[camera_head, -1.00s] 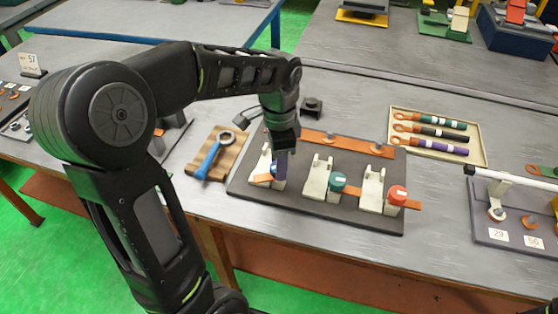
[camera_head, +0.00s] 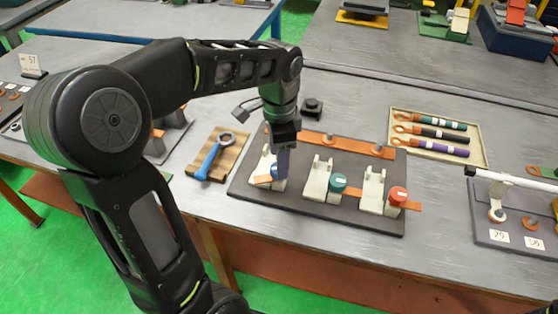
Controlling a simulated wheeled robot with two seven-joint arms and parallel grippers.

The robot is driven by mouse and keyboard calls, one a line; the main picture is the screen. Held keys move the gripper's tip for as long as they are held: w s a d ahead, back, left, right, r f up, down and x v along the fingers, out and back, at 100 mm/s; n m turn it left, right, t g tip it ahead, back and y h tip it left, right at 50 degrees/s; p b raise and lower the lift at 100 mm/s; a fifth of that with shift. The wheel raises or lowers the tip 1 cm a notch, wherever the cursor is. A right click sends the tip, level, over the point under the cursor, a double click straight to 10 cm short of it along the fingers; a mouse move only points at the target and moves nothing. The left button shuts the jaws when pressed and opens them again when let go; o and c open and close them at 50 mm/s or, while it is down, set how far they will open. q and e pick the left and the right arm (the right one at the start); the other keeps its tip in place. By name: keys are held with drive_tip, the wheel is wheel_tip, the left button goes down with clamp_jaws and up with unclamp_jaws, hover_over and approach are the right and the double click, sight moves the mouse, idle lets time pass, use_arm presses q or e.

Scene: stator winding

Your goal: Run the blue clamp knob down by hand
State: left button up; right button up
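The blue clamp knob (camera_head: 274,170) sits on the leftmost white clamp (camera_head: 263,162) of the dark fixture plate (camera_head: 300,208). My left gripper (camera_head: 283,172) points down at this knob and covers its right part. Its fingertips are at the knob; whether they grip it or only stand beside it cannot be told. An orange strip (camera_head: 262,179) lies at the foot of this clamp. A green knob (camera_head: 338,182) and a red knob (camera_head: 397,196) sit on the other two clamps. My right gripper is not in view.
A blue-handled ring wrench (camera_head: 209,159) lies on a wooden block (camera_head: 228,158) left of the plate. A tray (camera_head: 477,148) with several coloured-handled tools lies behind right. A copper bar (camera_head: 351,144) runs along the plate's back.

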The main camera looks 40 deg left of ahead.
use_arm(q)
wheel_tip(320, 180, up, 6)
drive_tip(key=shift+f, duration=0.1)
drive_tip(key=shift+s, duration=0.1)
idle(0.6)
